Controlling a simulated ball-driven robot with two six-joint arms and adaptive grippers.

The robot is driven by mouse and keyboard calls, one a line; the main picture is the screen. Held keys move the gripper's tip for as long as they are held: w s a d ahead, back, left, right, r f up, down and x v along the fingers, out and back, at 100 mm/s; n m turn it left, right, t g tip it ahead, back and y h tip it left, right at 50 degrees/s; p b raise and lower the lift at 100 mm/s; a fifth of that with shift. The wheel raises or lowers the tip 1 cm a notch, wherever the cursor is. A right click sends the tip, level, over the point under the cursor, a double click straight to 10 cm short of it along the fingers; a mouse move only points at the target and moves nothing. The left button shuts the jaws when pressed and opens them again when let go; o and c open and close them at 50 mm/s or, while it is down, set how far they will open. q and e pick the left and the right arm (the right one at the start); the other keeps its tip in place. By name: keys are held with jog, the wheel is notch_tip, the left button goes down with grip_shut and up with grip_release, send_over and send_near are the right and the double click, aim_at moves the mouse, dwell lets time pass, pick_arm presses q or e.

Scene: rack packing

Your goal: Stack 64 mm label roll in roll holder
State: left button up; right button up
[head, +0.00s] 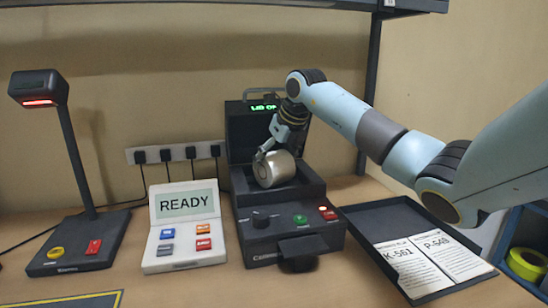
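The label roll (279,170), a pale silver-grey cylinder with a tan round core at its end, is at the open top bay of the black label printer (290,218). The bay appears to be the roll holder, its inside mostly hidden by the roll. My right gripper (272,153) reaches down from the upper right, its fingers at the roll's upper left side, and appears closed on it. I cannot tell whether the roll rests on the holder. My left gripper is not in view.
The printer lid (241,135) stands open behind the roll. A white READY console (187,250) and a scanner stand (88,245) are on the left. A black tray (362,222) with two labelled cards is right. Yellow tape (527,263) sits at the far right.

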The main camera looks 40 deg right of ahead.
jog(key=shift+o, duration=1.1)
jog(key=shift+r, duration=0.25)
jog(key=shift+r+p, duration=0.5)
jog(key=shift+p, duration=0.05)
jog(key=b+v, duration=0.2)
jog(key=v, duration=0.9)
jog(key=shift+s+r, duration=0.2)
jog(key=shift+s, duration=0.05)
jog(key=shift+a, duration=0.1)
jog(key=shift+f, duration=0.1)
